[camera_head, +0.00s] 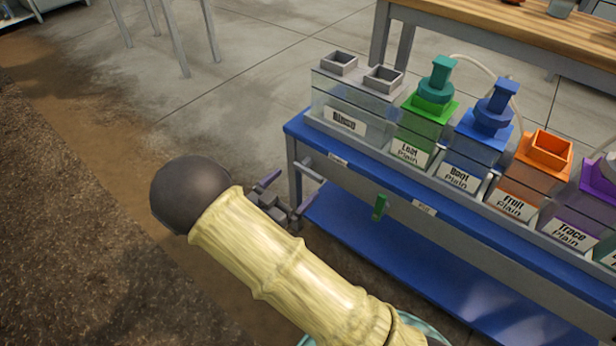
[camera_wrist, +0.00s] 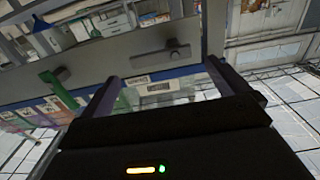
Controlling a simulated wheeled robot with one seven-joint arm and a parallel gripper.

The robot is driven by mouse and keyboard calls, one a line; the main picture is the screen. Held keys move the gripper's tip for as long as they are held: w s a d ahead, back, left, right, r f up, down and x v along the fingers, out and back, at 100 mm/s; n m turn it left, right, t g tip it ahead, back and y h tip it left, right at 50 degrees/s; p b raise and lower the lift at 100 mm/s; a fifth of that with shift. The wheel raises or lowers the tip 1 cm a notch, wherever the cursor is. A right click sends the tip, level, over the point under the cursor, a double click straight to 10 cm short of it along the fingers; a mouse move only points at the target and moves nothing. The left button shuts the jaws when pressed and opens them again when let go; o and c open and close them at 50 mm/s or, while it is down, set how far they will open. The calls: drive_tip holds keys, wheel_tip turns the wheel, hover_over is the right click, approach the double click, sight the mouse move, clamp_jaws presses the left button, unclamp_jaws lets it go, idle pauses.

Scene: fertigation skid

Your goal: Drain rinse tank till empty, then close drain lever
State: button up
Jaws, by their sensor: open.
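The rinse tank (camera_head: 353,100) is a clear box with two grey square openings on top, at the left end of the bench; its label is blurred. I cannot tell its water level. A grey lever (camera_head: 312,171) sticks out from the bench front below it; a grey handle also shows in the wrist view (camera_wrist: 160,52), beyond the fingers. A green lever (camera_head: 380,207) hangs farther right, and a green lever shows left in the wrist view (camera_wrist: 57,85). My gripper (camera_head: 286,193) is open and empty, just left of and below the grey lever; its fingers show in the wrist view (camera_wrist: 160,84).
Green (camera_head: 425,125), blue (camera_head: 478,135), orange (camera_head: 532,165) and purple (camera_head: 575,215) tanks stand along the blue-topped bench (camera_head: 298,128). A blue lower shelf (camera_head: 400,265) lies below. A wooden table (camera_head: 490,25) stands behind. The floor left of the bench is clear.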

sight(306, 173)
drive_tip(key=b+x, duration=0.2)
drive_tip(key=x, duration=0.3)
drive_tip(key=shift+w+d+f, duration=0.15)
drive_tip(key=shift+w+d, duration=0.05)
drive_tip(key=shift+w, duration=0.1)
drive_tip(key=shift+w+d, duration=0.35)
drive_tip(key=shift+w, duration=0.1)
drive_tip(key=c, duration=1.2)
drive_tip(key=shift+a+r, duration=0.15)
drive_tip(key=shift+r, duration=0.05)
drive_tip(key=shift+c, duration=0.2)
